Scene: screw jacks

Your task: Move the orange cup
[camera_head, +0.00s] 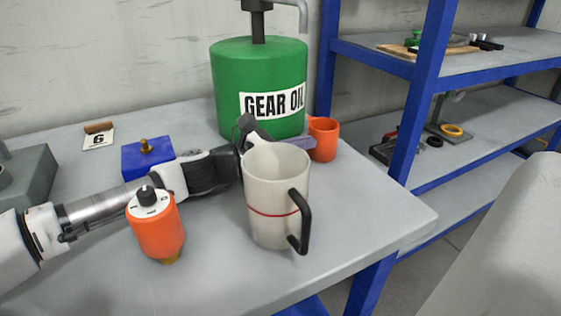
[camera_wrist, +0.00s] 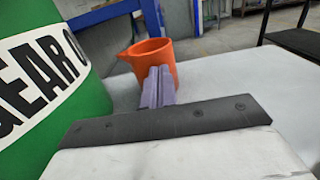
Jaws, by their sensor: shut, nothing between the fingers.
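The orange cup (camera_head: 323,140) stands upright on the grey table, right of the green gear oil drum. A small spout shows on its left side in the wrist view (camera_wrist: 152,60). My gripper (camera_head: 300,144) lies low behind the white mug, with its purple fingers pointing at the cup. In the wrist view the fingers (camera_wrist: 158,84) are together with nothing between them. Their tips are close in front of the cup and overlap its lower part; I cannot tell whether they touch it. The white mug hides part of my gripper in the head view.
The green gear oil drum (camera_head: 240,82) is close beside my gripper. The white mug (camera_head: 268,212) with a black handle stands in front of it. An orange cylinder (camera_head: 158,232) and a blue block (camera_head: 143,160) are near my arm. The table's right part (camera_head: 385,215) is clear; blue shelving stands beyond.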

